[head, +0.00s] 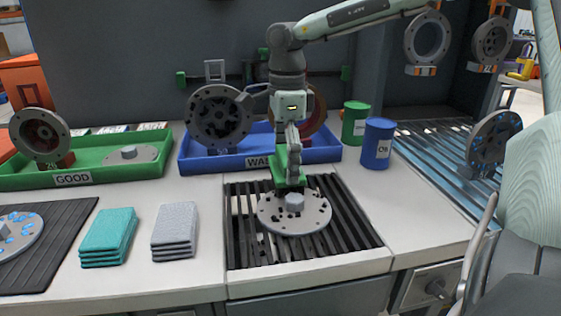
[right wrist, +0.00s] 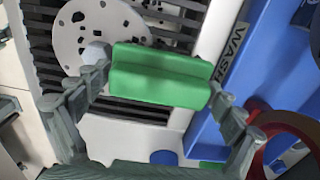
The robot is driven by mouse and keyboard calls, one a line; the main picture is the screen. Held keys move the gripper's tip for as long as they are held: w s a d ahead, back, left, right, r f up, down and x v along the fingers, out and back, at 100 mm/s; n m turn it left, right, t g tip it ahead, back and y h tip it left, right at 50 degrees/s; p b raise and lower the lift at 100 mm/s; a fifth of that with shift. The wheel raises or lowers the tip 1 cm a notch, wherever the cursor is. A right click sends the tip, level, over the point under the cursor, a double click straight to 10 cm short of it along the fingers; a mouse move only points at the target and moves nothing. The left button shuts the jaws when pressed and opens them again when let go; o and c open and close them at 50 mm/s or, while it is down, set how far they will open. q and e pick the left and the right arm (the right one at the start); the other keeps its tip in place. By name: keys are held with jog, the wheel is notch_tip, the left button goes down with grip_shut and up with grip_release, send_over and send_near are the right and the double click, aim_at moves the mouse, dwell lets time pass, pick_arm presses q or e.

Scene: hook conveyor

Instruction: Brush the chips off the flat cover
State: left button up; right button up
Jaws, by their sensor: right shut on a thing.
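The flat cover (head: 312,218) is a pale grey disc with a raised hub, lying on a dark slatted grate (head: 355,222). It also shows in the right wrist view (right wrist: 72,40), with several dark marks on it. Some look like irregular chips (right wrist: 103,4) and some may be holes. My right gripper (head: 289,160) is shut on a green brush (head: 288,178). The brush is at the far side of the cover, near the hub; I cannot tell whether it touches. In the right wrist view the brush (right wrist: 160,78) sits between both fingers and hides part of the grate. My left gripper is not in view.
Behind the grate stands a blue WASH tray (head: 215,162) with round parts. A green GOOD tray (head: 110,172) is at left. Teal cloths (head: 108,236) and grey cloths (head: 175,229) lie left of the grate. Green (head: 354,125) and blue (head: 378,145) cans stand at right.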

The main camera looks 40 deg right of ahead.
jog(key=shift+s+d+f, duration=0.1)
jog(key=shift+s+d, duration=0.45)
jog(key=shift+d, duration=0.35)
jog(key=shift+w+a+f+b, duration=0.15)
jog(key=shift+w+a+b, duration=0.2)
jog(key=shift+a, duration=0.2)
jog(key=shift+w+a+b, duration=0.2)
jog(key=shift+w+a, duration=0.2)
jog(key=shift+a, duration=0.3)
jog(key=shift+w+a+b, duration=0.2)
jog(key=shift+w+a, duration=0.15)
jog(key=shift+a, duration=0.3)
jog(key=shift+s+d+r, duration=0.2)
jog(key=shift+s+d, duration=0.1)
jog(key=shift+d, duration=0.3)
jog(key=shift+s+d+f, duration=0.1)
jog(key=shift+s+d, duration=0.35)
jog(key=shift+d, duration=0.2)
jog(key=shift+s+d+f, duration=0.1)
jog(key=shift+s+d, duration=0.3)
jog(key=shift+d, duration=0.25)
jog(key=shift+r, duration=0.15)
jog(key=shift+r+p, duration=2.15)
jog(key=shift+r, duration=0.8)
